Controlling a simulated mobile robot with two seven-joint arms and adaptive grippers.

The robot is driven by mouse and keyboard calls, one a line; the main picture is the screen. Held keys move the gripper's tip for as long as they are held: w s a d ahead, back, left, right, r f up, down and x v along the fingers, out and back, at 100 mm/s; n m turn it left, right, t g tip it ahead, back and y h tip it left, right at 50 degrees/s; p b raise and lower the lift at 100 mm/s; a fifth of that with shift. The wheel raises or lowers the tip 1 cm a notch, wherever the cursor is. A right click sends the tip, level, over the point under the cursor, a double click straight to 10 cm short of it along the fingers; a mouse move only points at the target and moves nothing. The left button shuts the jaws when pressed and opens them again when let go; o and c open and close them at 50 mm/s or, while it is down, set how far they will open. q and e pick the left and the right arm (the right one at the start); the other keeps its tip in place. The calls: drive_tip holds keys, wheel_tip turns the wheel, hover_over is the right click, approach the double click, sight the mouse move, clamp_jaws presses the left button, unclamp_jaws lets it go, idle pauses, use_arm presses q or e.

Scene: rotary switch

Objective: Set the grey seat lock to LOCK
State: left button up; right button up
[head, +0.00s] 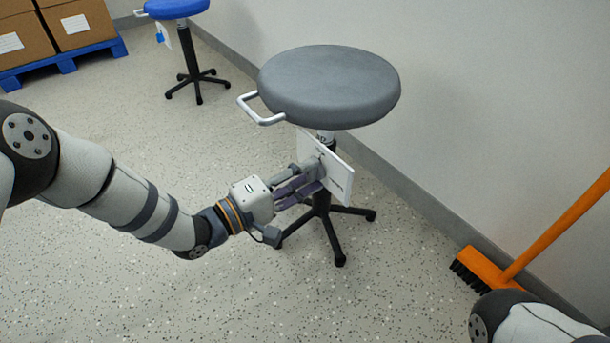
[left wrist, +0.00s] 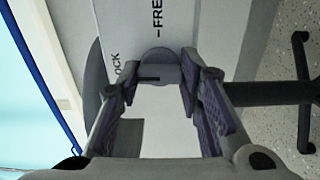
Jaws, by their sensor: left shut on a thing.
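The grey stool (head: 329,85) stands near the wall with a white plate (head: 338,178) below its seat. The plate also shows in the left wrist view (left wrist: 125,20), with FREE above the knob and OCK readable to its left. The round grey knob (left wrist: 159,58) sits on the plate. A short dark line on it runs sideways, with its left end on the OCK side. My left gripper (head: 307,181) is at the plate, shut on the knob, with a finger on either side. Its fingers hide most of the knob in the head view. My right gripper is out of frame.
A blue stool (head: 177,8) with its own plate stands at the back left. An orange broom (head: 490,266) leans at the wall on the right. The floor left of the grey stool is clear.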

use_arm(q)
drive_tip(key=shift+s+f+n, duration=0.1)
drive_tip(key=shift+n, duration=0.2)
drive_tip(key=o, duration=1.2)
drive_tip(key=shift+c, duration=0.2)
drive_tip(key=v, duration=1.2)
